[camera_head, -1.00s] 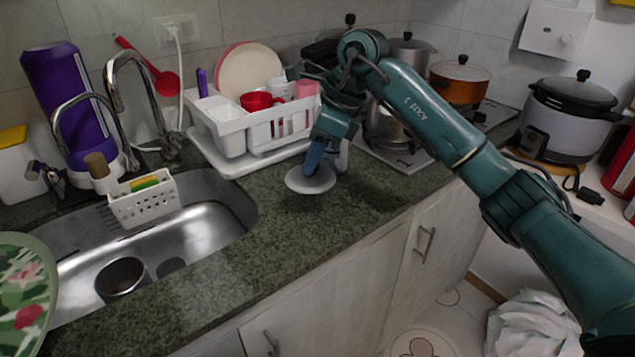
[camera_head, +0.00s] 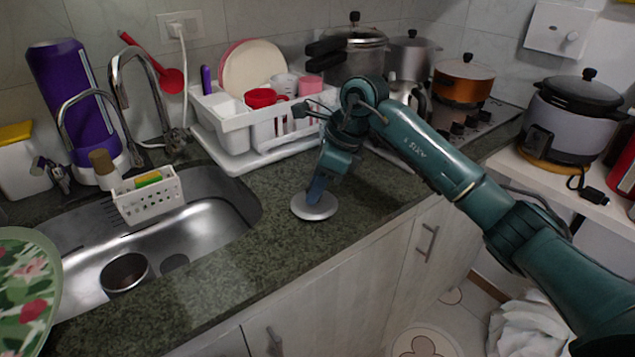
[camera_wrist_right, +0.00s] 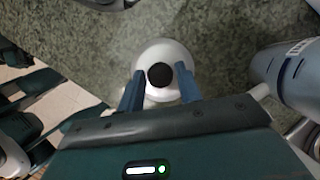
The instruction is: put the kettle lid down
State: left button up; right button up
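The kettle lid (camera_head: 314,207) is a pale round disc with a black knob. In the head view it is at the counter's front edge, right of the sink. It looks level and at or very close to the counter surface; I cannot tell if it fully rests there. My right gripper (camera_head: 317,190) points down at it from above. In the right wrist view the blue fingers (camera_wrist_right: 160,82) stand on both sides of the knob of the lid (camera_wrist_right: 160,51), close against it. My left gripper is not in view.
The sink (camera_head: 205,222) lies to the left, and a white dish rack (camera_head: 235,162) with cups and plates stands behind. Pots stand at the back right, including an orange pot (camera_head: 462,88). The granite counter (camera_head: 250,265) in front of the sink is clear.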

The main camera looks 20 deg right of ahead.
jog(key=shift+o, duration=1.4)
jog(key=shift+r, duration=0.1)
jog(key=v, duration=1.2)
jog(key=shift+a, duration=0.1)
